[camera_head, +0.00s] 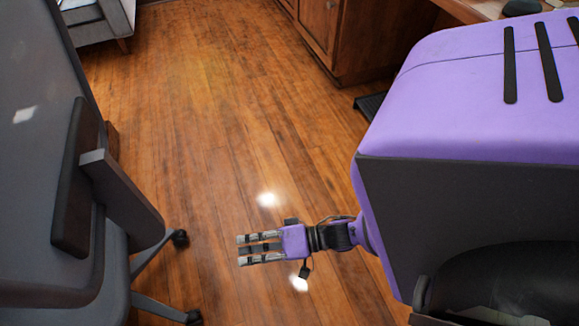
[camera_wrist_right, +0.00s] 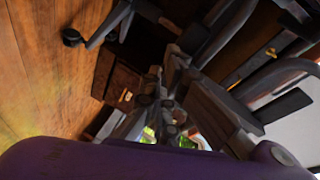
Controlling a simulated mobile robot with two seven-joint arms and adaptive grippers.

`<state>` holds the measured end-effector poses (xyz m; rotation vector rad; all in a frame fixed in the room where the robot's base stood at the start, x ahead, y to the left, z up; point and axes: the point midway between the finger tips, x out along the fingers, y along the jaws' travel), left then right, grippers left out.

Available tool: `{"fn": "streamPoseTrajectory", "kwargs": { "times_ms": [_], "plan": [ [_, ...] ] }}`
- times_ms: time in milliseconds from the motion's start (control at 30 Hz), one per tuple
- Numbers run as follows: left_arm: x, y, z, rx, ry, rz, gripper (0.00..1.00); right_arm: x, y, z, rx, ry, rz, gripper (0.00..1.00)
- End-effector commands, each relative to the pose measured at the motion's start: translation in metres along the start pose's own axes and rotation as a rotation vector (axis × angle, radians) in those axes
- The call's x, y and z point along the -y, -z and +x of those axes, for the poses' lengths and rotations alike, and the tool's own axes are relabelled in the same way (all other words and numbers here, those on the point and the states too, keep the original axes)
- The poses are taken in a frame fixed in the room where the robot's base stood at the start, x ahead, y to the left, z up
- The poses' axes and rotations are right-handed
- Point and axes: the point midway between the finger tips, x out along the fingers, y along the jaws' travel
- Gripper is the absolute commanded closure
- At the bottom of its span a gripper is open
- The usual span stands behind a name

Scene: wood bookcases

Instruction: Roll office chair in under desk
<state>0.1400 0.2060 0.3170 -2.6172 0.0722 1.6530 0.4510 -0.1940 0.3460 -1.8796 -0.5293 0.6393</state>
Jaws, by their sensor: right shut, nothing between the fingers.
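The office chair (camera_head: 40,200) is at the left in the head view, with its grey back, armrest and base legs with casters (camera_head: 180,238) showing. Its seat is partly cut off by the frame. The wooden desk (camera_head: 385,40) is at the top right, its top only partly in view. My left gripper is out of view.
A dark flat object (camera_head: 370,106) lies on the floor by the desk. A dark rounded object (camera_head: 522,7) is on the desk top. The wooden floor (camera_head: 220,120) between chair and desk is clear.

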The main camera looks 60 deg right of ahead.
Motion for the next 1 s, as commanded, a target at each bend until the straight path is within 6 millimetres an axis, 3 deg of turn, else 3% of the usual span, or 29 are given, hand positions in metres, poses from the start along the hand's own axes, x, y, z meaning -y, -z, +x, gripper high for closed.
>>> {"fn": "streamPoseTrajectory", "kwargs": {
  "times_ms": [33,100,200,333,567,1000],
  "plan": [
    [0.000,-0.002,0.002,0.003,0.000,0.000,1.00,0.005,0.027,0.013,0.038,0.062,0.045,1.00],
    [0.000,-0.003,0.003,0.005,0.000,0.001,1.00,0.016,0.055,0.023,0.091,0.130,0.130,1.00],
    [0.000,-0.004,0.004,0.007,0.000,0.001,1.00,0.029,0.085,0.030,0.160,0.190,0.221,1.00],
    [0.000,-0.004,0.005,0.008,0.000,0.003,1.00,0.040,0.106,0.033,0.211,0.222,0.289,1.00],
    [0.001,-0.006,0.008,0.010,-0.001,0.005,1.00,0.049,0.106,0.055,0.225,0.234,0.310,1.00],
    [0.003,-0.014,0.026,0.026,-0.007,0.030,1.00,0.070,0.089,0.141,0.223,0.233,0.310,1.00]
  ]
}}
